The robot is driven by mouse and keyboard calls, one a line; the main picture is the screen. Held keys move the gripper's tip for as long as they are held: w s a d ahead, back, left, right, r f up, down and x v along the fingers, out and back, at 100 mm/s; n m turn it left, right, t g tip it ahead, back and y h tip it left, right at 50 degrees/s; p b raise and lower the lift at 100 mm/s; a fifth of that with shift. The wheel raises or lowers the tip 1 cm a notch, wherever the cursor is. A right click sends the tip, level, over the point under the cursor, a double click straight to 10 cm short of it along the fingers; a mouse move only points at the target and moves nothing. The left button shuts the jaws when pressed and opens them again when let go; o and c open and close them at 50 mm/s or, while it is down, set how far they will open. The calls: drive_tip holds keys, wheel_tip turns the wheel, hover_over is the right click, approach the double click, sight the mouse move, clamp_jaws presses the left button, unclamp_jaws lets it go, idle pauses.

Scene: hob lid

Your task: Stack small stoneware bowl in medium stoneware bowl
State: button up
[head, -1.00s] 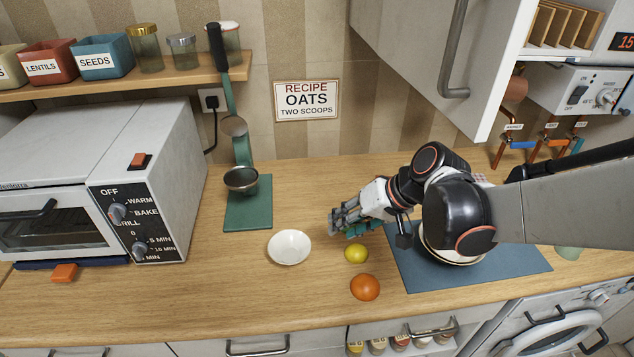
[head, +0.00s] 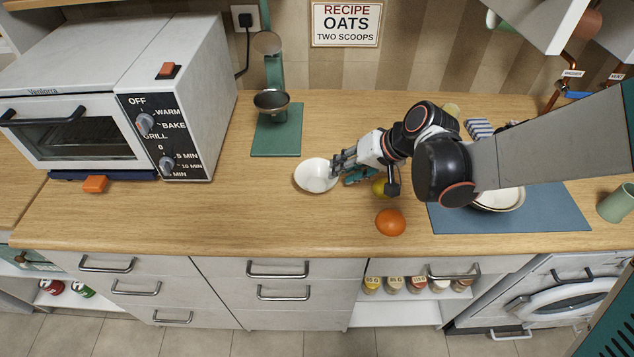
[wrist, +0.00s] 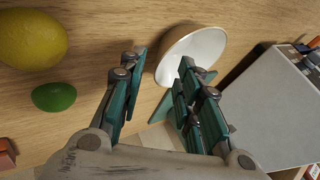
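A small white bowl (head: 314,176) sits on the wooden counter left of my gripper (head: 343,169). In the wrist view the bowl (wrist: 188,48) shows its pale inside and tan outer wall. My gripper (wrist: 160,72) is open there, with its fingers spread at the near rim. One finger overlaps the bowl's opening and the other is outside it. Whether either touches the bowl I cannot tell. A larger pale bowl (head: 507,200), apparently the medium one, stands on the blue mat (head: 560,215) at the right, partly hidden by my arm.
A lemon (head: 379,188) lies just under my wrist, and an orange (head: 390,222) is nearer the front edge. A lime (wrist: 54,97) shows in the wrist view. A toaster oven (head: 120,100) stands at left. A green cup (head: 617,203) is at far right. Counter front-left is clear.

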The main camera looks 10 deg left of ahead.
sight(317, 180)
drive_tip(key=x, duration=0.2)
drive_tip(key=shift+w+a+f+b, duration=0.1)
drive_tip(key=shift+a+f+b, duration=0.1)
drive_tip(key=shift+f+b, duration=0.1)
drive_tip(key=shift+c, duration=0.2)
clamp_jaws()
drive_tip(key=shift+r, duration=0.1)
